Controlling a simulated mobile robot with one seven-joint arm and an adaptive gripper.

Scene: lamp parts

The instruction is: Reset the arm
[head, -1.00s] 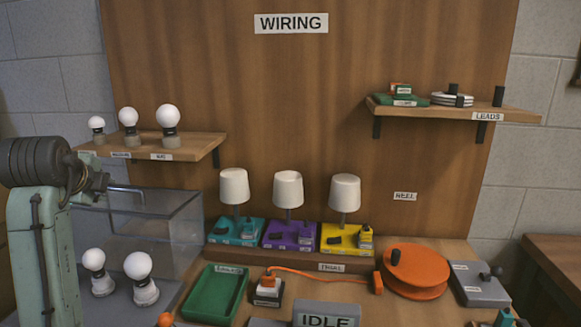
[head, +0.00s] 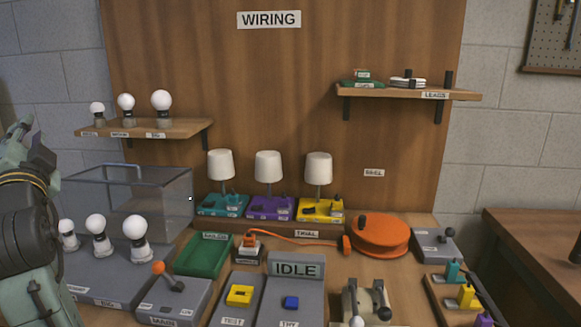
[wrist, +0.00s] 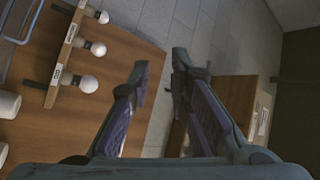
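My gripper (wrist: 160,72) is open in the wrist view. Its two fingers stand apart with nothing between them. In the head view, part of my arm stands at the far left edge, beside the clear box (head: 160,200). The fingertips cannot be made out there.
Lamps (head: 268,170) stand along the back of the bench. A green tray (head: 203,255), an orange reel (head: 378,236) and an IDLE sign (head: 296,268) are in front. A leads shelf (head: 400,92) hangs at right. Several bulbs (head: 134,232) stand near my arm.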

